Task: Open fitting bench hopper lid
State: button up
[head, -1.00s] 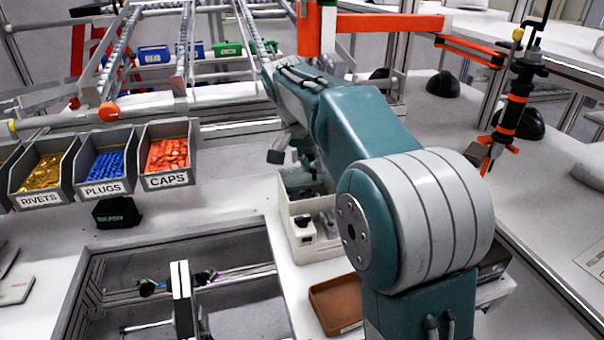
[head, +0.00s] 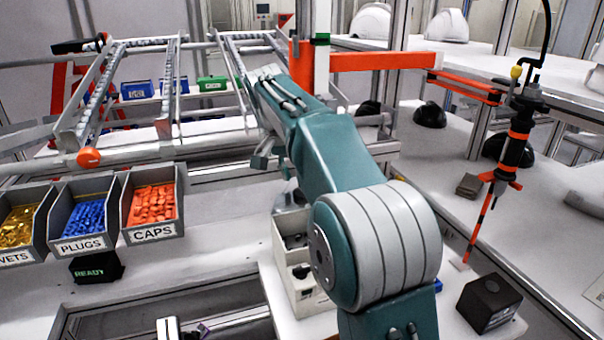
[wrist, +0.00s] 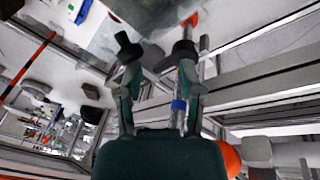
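My gripper (head: 265,154) is partly hidden behind my teal arm in the head view, above the back of the bench. In the wrist view my gripper (wrist: 156,52) is open, its two dark fingers apart with no object held between them. A metal rail with a blue band (wrist: 178,105) shows behind the fingers. I cannot pick out the hopper lid for certain in either view. A pale grey panel (wrist: 102,38) lies beyond the fingertips in the wrist view; I cannot tell whether it is the lid.
Open bins of rivets (head: 20,228), plugs (head: 83,220) and caps (head: 153,205) stand at left. A black READY block (head: 97,267) is in front. A white compartment box (head: 287,268) sits beside my arm. An orange post (head: 301,68) and roller rails (head: 170,82) stand behind. A hanging tool (head: 515,140) is at right.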

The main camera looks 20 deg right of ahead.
jog(key=shift+a, duration=0.3)
jog(key=shift+s+d+r, duration=0.1)
jog(key=shift+d+r, duration=0.2)
jog(key=shift+d, duration=0.1)
jog(key=v, duration=0.7)
jog(key=shift+a, duration=0.45)
jog(key=shift+f, duration=0.1)
